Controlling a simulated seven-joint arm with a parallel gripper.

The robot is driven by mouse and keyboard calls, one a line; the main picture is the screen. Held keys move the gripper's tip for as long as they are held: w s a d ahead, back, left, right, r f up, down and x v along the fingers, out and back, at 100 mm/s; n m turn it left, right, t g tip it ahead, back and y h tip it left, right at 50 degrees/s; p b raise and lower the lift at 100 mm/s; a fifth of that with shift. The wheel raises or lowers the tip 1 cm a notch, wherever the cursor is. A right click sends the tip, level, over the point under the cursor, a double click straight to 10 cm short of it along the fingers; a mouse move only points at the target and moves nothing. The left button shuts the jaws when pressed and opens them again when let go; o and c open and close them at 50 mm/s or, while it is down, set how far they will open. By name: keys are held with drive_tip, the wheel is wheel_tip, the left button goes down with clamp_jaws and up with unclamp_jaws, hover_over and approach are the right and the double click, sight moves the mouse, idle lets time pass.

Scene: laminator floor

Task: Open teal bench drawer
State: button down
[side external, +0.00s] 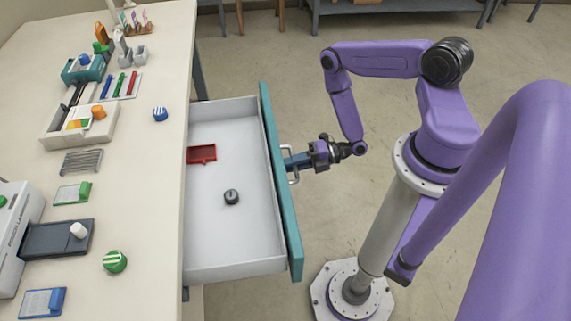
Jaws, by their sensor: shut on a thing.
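The teal-fronted bench drawer (280,190) is pulled well out from the right side of the cream bench (150,150). Its white interior shows. A small red tray (201,154) and a dark round knob-like object (231,196) lie inside it. A pale metal handle (291,179) sits on the outer face of the teal front. My gripper (290,163) is at this handle, to the right of the front, and is shut on it. The fingertips are small and partly hidden by the handle.
The bench top holds a blue-striped ball (160,114), a green-striped ball (115,261), a cream organiser tray (60,137) and a dark tray (55,238). The floor between the drawer front and my base is clear. A grey shelf frame (380,8) stands at the back.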

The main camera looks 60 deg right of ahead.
drive_tip(key=shift+d, duration=0.1)
drive_tip(key=c, duration=1.2)
unclamp_jaws()
drive_tip(key=shift+s+d, duration=0.1)
drive_tip(key=shift+v, duration=8.55)
drive_tip(key=shift+s, duration=0.1)
